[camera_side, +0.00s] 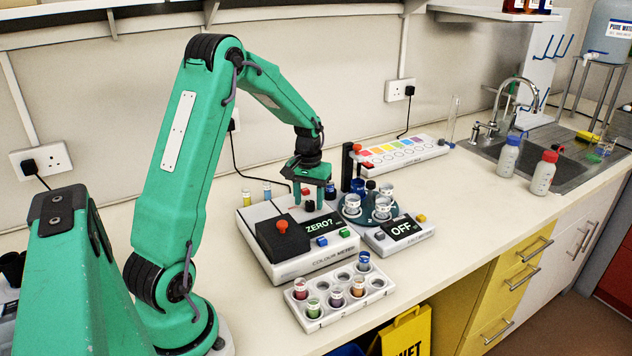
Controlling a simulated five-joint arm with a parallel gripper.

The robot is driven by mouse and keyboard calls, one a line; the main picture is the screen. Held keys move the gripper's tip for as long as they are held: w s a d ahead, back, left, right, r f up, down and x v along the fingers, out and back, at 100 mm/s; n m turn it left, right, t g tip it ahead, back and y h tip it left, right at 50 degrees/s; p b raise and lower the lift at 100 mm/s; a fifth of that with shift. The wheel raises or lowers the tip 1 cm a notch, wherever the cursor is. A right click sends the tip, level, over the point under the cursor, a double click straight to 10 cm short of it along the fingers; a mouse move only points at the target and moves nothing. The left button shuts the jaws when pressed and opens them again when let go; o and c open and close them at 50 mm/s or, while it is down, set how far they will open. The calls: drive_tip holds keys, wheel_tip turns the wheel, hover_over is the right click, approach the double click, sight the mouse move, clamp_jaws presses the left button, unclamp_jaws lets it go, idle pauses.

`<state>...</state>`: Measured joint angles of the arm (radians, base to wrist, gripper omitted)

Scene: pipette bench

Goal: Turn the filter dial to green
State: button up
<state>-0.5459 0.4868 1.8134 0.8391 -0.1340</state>
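The white colour meter (318,259) stands on the bench with a lit display reading "ZERO?" and a black block with a red knob (281,226) on top. My gripper (308,198) points down over the back of the meter, with its two fingers a little apart. A small red spot shows between the fingers. I cannot make out the filter dial; it may be hidden by the gripper. Whether the fingers touch anything is unclear.
A white rack (338,304) with several coloured vials stands in front of the meter. To the right is a device reading "OFF" (403,229) with a round vial holder. A colour-swatch strip (403,154) lies behind. Bottles (542,172) stand by the sink. The right bench is clear.

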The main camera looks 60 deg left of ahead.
sight(310, 203)
drive_tip(key=shift+r, duration=0.1)
drive_tip(key=shift+r, duration=3.8)
drive_tip(key=shift+d+r, duration=0.35)
drive_tip(key=shift+d, duration=0.1)
drive_tip(key=s+d+r+m+t, duration=0.2)
drive_tip(key=s+d+r+m, duration=0.2)
drive_tip(key=s+d, duration=0.4)
drive_tip(key=s+d+r+m+t, duration=0.3)
drive_tip(key=s+d+r, duration=0.2)
drive_tip(key=d, duration=1)
drive_tip(key=s, duration=0.3)
drive_tip(key=shift+s+r+m+t, duration=0.15)
drive_tip(key=shift+s+m+t, duration=0.15)
drive_tip(key=shift+s+m, duration=0.1)
